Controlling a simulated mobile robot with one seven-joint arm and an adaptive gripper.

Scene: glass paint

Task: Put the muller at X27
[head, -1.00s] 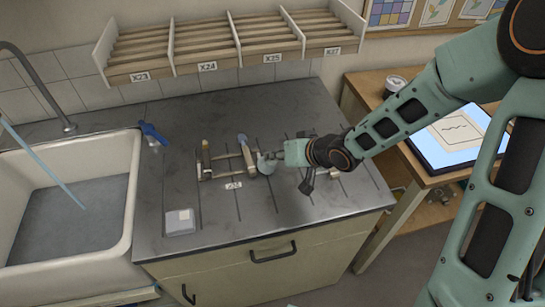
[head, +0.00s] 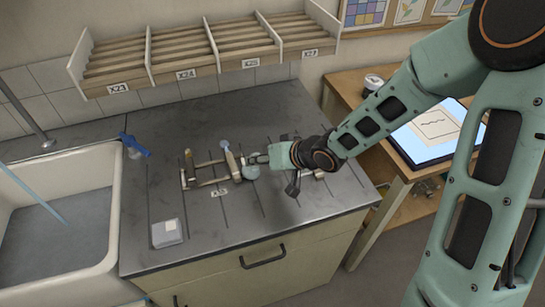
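A small pale, glassy rounded piece (head: 250,172), which looks like the muller, is on the dark worktop just right of a wooden-handled tool. My gripper (head: 257,160) is right at it, reaching in from the right. The fingers are small and partly overlap the piece, so I cannot tell whether they are open or closed on it. The X27 label (head: 310,52) is on the front of the right-hand compartment of the slatted wall rack (head: 249,57). That compartment looks empty.
A low wooden holder (head: 207,182) with upright handled tools stands left of my gripper, behind a label (head: 219,192). A sink (head: 100,200) is at left; a wooden side table with a tablet (head: 435,130) is at right.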

